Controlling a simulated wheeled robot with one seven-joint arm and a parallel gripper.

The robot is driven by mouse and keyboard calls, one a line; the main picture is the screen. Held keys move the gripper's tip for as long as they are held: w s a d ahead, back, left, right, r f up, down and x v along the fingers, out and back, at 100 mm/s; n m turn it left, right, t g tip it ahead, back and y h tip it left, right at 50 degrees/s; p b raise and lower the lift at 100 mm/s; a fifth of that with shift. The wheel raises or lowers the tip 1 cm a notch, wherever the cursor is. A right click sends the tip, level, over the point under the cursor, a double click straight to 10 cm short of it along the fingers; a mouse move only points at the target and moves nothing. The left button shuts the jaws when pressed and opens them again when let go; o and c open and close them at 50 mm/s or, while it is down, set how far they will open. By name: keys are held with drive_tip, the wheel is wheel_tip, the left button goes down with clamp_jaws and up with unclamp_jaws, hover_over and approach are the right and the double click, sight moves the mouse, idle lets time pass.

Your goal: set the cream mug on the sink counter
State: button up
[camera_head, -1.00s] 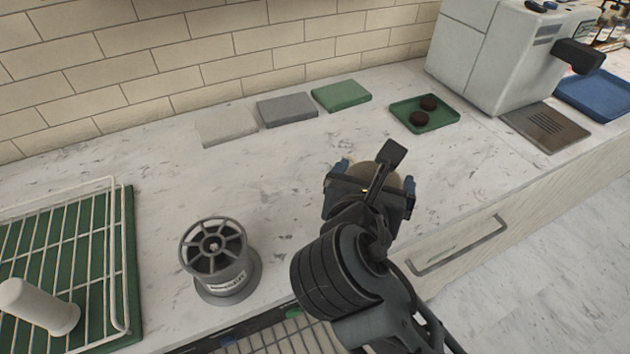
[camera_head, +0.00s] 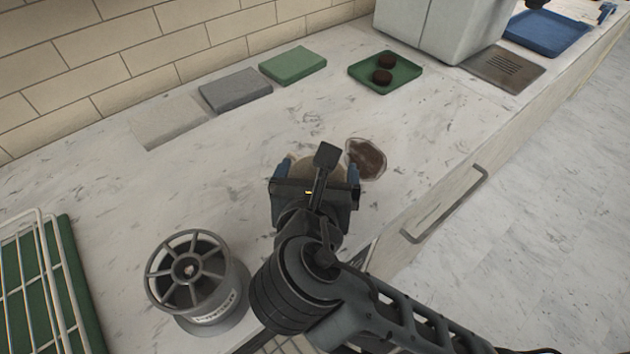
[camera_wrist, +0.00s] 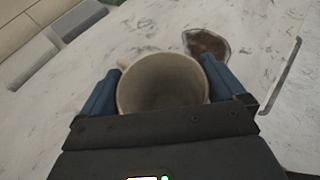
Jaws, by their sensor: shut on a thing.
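The cream mug (camera_wrist: 160,82) is between the fingers of my gripper (camera_wrist: 165,95) in the wrist view, open end facing the camera. Its inside looks empty and its handle points to the upper left. In the head view my gripper (camera_head: 314,172) is over the marble counter (camera_head: 240,150), shut on the mug (camera_head: 302,172), which is mostly hidden behind the gripper. I cannot tell whether the mug touches the counter.
A grey rinser-like cylinder (camera_head: 198,280) stands left of my arm. A wire rack (camera_head: 40,270) on a green mat is at far left. A green tray (camera_head: 405,80) holds two dark pucks. Mid-counter is clear.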

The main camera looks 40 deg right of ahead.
drive_tip(key=shift+f, duration=0.15)
drive_tip(key=o, duration=0.9)
drive_tip(key=shift+f, duration=0.15)
drive_tip(key=v, duration=1.2)
